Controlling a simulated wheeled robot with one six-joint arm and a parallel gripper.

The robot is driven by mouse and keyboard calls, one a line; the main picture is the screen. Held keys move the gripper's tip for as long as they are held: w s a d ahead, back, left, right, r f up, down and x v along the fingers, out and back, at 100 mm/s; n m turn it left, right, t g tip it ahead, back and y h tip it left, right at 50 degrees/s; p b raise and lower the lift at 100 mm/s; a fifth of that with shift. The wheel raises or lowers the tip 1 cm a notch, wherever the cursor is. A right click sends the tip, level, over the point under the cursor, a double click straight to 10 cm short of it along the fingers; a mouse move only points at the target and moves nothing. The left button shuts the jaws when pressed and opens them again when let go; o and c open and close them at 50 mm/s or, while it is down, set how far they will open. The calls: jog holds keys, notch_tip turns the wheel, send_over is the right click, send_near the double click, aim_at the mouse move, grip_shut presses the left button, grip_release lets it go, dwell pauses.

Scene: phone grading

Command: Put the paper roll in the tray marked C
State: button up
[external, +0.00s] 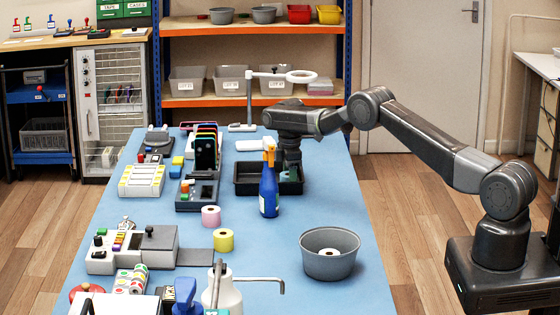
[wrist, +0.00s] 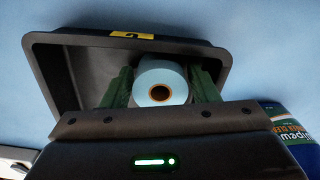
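The black tray (external: 246,188) lies on the blue table, and its rim also shows in the wrist view (wrist: 45,75). A yellow label with a dark mark (wrist: 132,36) is on its rim; I cannot read the letter surely. My gripper (external: 290,172) points down into the right part of the tray. In the wrist view its green fingers (wrist: 161,90) stand against both sides of a pale paper roll (wrist: 152,79) with a dark core hole. The roll is within the tray's outline; whether it touches the floor is hidden. In the external view the gripper and bottle hide the roll.
A blue spray bottle (external: 269,185) stands close in front of the tray and gripper. A grey bowl (external: 331,262) with a white roll inside is nearer. Pink (external: 211,216) and yellow (external: 223,240) rolls stand to the left. A ring lamp (external: 249,95) is behind.

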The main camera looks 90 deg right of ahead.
jog(key=shift+r, duration=0.15)
notch_tip(320, 180, up, 12)
jog(key=b, duration=0.1)
dwell(0.5)
